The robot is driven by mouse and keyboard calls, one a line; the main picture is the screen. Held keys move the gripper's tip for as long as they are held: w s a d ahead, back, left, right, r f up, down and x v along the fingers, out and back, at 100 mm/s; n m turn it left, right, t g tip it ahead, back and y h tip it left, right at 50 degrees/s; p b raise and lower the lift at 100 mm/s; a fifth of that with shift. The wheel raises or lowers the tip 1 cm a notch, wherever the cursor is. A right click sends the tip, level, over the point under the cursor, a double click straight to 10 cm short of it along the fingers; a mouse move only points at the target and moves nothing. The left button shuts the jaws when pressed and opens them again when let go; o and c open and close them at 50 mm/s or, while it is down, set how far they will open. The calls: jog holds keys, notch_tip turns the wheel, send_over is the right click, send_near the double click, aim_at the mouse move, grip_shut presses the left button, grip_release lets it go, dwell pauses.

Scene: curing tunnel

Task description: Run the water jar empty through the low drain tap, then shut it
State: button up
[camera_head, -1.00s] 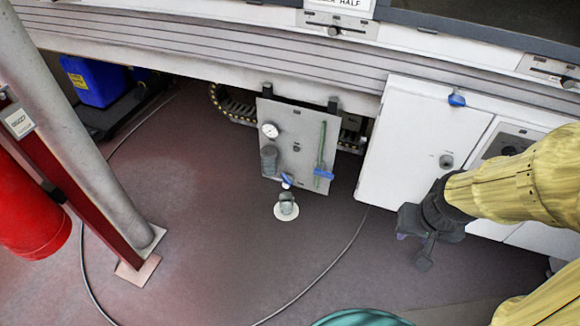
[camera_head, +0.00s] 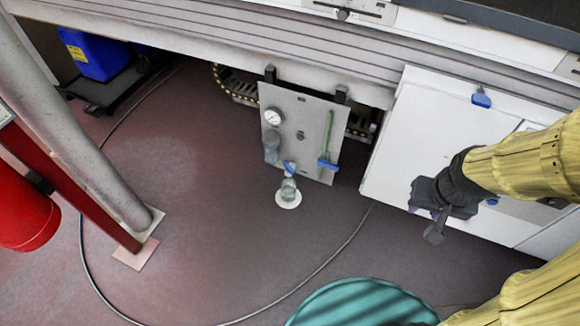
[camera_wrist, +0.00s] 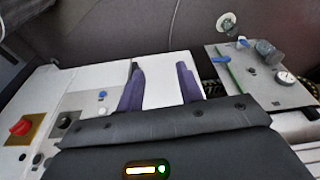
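The water jar (camera_head: 271,148), a small grey cylinder, hangs on a pale panel (camera_head: 303,113) below a round gauge (camera_head: 274,117). Below the jar, at the panel's lower edge, is the low tap with a blue handle (camera_head: 289,168). Under it, a greyish cup-like fitting stands on a white disc (camera_head: 288,201) on the floor. The jar's water level is too small to tell. My gripper (camera_wrist: 158,66) is open and empty, its purple fingers apart. It is in front of the white cabinet, right of the panel, clear of the tap. The jar also shows in the wrist view (camera_wrist: 268,51).
A blue lever (camera_head: 327,164) sits on a green pipe beside the jar. The white cabinet (camera_head: 440,140) stands right of the panel. A cable (camera_head: 330,258) crosses the floor. A post (camera_head: 85,130) and a red cylinder (camera_head: 22,212) stand left.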

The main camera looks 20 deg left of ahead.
jog(key=w+a+f+n+t+y+b, duration=0.2)
jog(key=w+a+f+n+b, duration=0.25)
jog(key=w+f, duration=0.65)
jog(key=w+a+f+n+t+y+b, duration=0.15)
jog(key=w+a+f+n+b, duration=0.25)
jog(key=w+a+f, duration=0.55)
jog(key=a+f+t+y+b, duration=0.2)
jog(key=a+f+y+b, duration=0.2)
jog(key=f, duration=0.7)
jog(key=s+a+f+n+t+y+b, duration=0.1)
jog(key=a+f+t+y+b, duration=0.2)
jog(key=a+f+y, duration=0.3)
notch_tip(320, 180, down, 6)
jog(key=a+b, duration=0.1)
jog(key=a, duration=0.2)
jog(key=shift+f, duration=0.2)
jog(key=shift+s+n+y+b, duration=0.1)
jog(key=shift+n+y+b, duration=0.15)
jog(key=shift+b, duration=0.05)
